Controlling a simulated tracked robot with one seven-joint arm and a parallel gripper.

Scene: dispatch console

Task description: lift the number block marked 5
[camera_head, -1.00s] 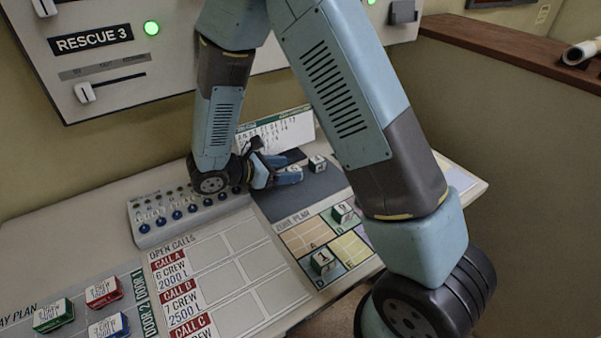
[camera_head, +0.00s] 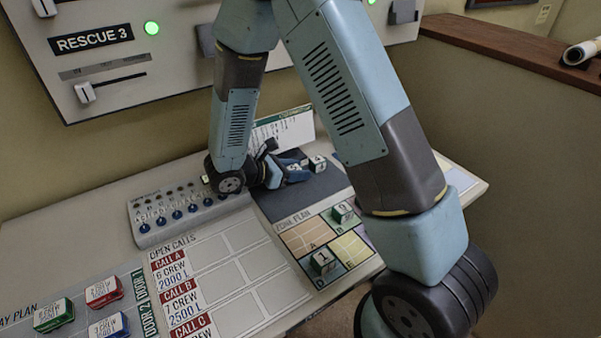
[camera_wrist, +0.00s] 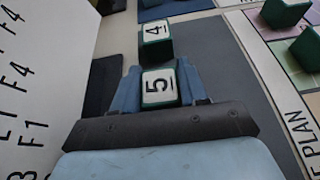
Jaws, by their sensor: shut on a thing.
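The number block marked 5 (camera_wrist: 159,86) is a small green block with a white top. In the wrist view it sits between the two blue fingers of my gripper (camera_wrist: 160,80), which are shut on it from both sides. In the head view my gripper (camera_head: 296,172) is low over the dark grey strip at the back of the desk, with block 5 (camera_head: 294,166) partly hidden by the fingers. I cannot tell whether the block is clear of the surface. The block marked 4 (camera_wrist: 156,42) is just beyond block 5 in the wrist view.
Block 4 also shows in the head view (camera_head: 317,162), close to my fingertips. A white printed card (camera_head: 284,129) stands behind. A switch box (camera_head: 178,212) lies to the left. Blocks marked 1 (camera_head: 322,261) and 9 (camera_head: 344,212) rest on the zone plan (camera_head: 300,238).

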